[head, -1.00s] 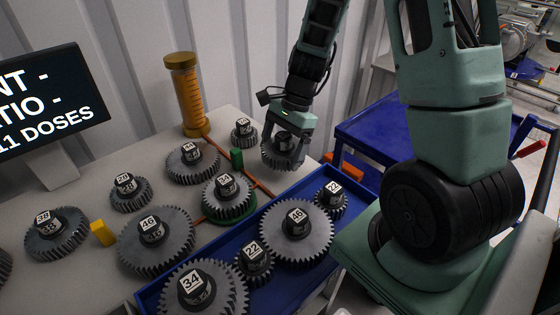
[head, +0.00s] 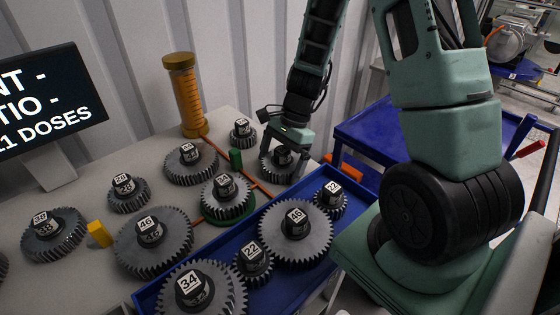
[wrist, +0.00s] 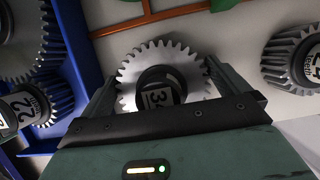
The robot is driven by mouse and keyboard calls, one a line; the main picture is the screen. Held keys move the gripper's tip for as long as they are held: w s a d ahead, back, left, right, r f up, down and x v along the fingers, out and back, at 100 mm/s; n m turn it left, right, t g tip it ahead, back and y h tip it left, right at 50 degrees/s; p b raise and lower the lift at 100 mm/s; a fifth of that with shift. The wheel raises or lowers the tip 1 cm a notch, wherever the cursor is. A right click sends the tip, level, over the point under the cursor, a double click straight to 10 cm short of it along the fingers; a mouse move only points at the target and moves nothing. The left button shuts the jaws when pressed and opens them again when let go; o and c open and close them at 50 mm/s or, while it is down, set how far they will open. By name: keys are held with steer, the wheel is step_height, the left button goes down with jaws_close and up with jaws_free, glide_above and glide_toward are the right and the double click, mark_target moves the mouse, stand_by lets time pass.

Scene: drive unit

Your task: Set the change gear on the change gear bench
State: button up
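My gripper (head: 284,158) points down at the right end of the grey bench (head: 85,190). It is shut on a grey toothed gear with a black hub (head: 277,172), its fingers on opposite sides of the rim. In the wrist view the same gear (wrist: 190,60) fills the space between the fingers (wrist: 162,85); its white label is partly cut off and hard to read. The gear is low over the bench top; I cannot tell whether it rests on it. Another gear, labelled 34 (head: 226,202), sits on a green disc (head: 249,207) to the left.
A blue tray (head: 155,290) along the bench front holds several gears, including a 46 (head: 297,232) and a 22 (head: 253,262). Several more gears stand on the bench.

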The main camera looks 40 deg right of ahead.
mark_target(293, 154)
steer(key=shift+r, duration=0.1)
steer(key=p+v, duration=0.1)
steer(key=v, duration=1.1)
steer(key=s+a+r+n+h, duration=0.1)
steer(key=s+a+n, duration=0.1)
steer(key=a+n, duration=0.3)
steer(key=s+a+r+n+g, duration=0.1)
steer(key=s+a+n, duration=0.1)
steer(key=a+n, duration=0.35)
steer(key=s+a+r+n+h, duration=0.1)
steer(key=s+a+n, duration=0.15)
steer(key=a, duration=0.55)
steer(key=s+a+n+t+h, duration=0.1)
steer(key=s+a+n+h, duration=0.1)
steer(key=s+a+n, duration=0.6)
steer(key=s+n, duration=0.3)
steer(key=n, duration=0.1)
steer(key=shift+s+r, duration=0.25)
steer(key=shift+r, duration=0.05)
